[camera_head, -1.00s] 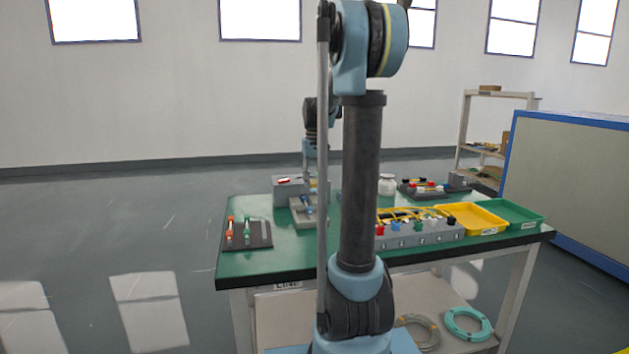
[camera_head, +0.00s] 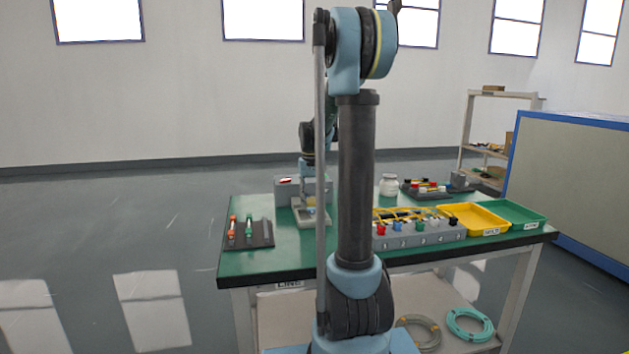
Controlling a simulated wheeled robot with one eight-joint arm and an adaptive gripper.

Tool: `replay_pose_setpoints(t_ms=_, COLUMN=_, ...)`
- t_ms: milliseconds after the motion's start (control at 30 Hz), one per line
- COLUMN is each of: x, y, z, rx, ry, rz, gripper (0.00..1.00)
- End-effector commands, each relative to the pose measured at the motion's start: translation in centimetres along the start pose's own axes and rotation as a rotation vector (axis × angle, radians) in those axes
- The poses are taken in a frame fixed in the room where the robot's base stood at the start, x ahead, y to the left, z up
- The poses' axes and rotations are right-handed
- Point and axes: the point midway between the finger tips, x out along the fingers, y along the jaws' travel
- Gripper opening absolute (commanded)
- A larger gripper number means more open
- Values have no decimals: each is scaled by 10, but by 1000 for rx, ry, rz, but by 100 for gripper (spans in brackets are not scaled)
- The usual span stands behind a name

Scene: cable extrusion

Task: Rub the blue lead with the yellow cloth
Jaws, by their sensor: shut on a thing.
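My gripper (camera_head: 310,200) is low over a small grey fixture (camera_head: 302,221) at the back left of the green table. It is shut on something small. A yellowish patch (camera_head: 312,211) shows just under it and looks like the yellow cloth, but it is tiny and partly behind my arm. The blue lead is not clear now; the top of the fixture, where a blue piece showed before, is covered by my gripper. Whether cloth and lead touch, I cannot tell.
A dark board (camera_head: 248,234) with red and green pieces lies at left. A numbered grey block (camera_head: 430,235) with coloured plugs, a yellow tray (camera_head: 470,219) and a green tray (camera_head: 520,216) stand at right. A jar (camera_head: 388,185) is behind. A grey box (camera_head: 286,190) stands close to my gripper.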

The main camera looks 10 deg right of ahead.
Motion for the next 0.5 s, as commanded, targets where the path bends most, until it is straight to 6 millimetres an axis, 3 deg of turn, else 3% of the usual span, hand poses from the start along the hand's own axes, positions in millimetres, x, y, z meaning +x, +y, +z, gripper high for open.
replay_pose_setpoints(t_ms=200, x=0, y=-11, z=0, rx=10, ry=0, rz=0, gripper=10)
replay_pose_setpoints(t_ms=500, x=0, y=11, z=0, rx=4, ry=0, rz=0, gripper=10)
